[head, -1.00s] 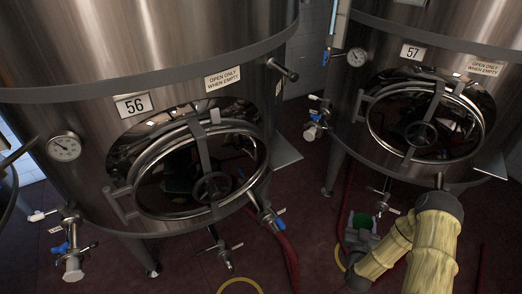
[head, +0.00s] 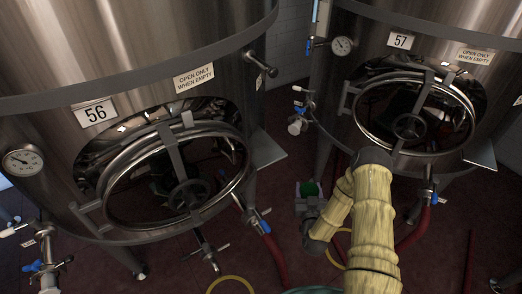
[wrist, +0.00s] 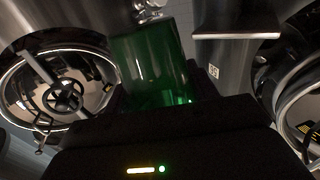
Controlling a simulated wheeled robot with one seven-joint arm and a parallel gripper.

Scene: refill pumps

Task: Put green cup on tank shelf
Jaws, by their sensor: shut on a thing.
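The green cup (head: 309,188) is in my gripper (head: 309,203), low between the two tanks in the head view. In the wrist view the translucent green cup (wrist: 150,65) stands up from between the dark jaws of my gripper (wrist: 156,102), which are shut on it. One tank shelf (head: 266,150) juts from the right side of tank 56 and another (head: 482,156) from the right side of tank 57. The cup is apart from both. A shelf (wrist: 236,36) shows right of the cup in the wrist view; I cannot tell which tank bears it.
Tank 56 (head: 140,60) fills the left and tank 57 (head: 450,30) the right, each with a round hatch. Valves (head: 252,212) stick out below them. Red hoses (head: 274,258) and a yellow hose (head: 232,279) lie on the dark red floor.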

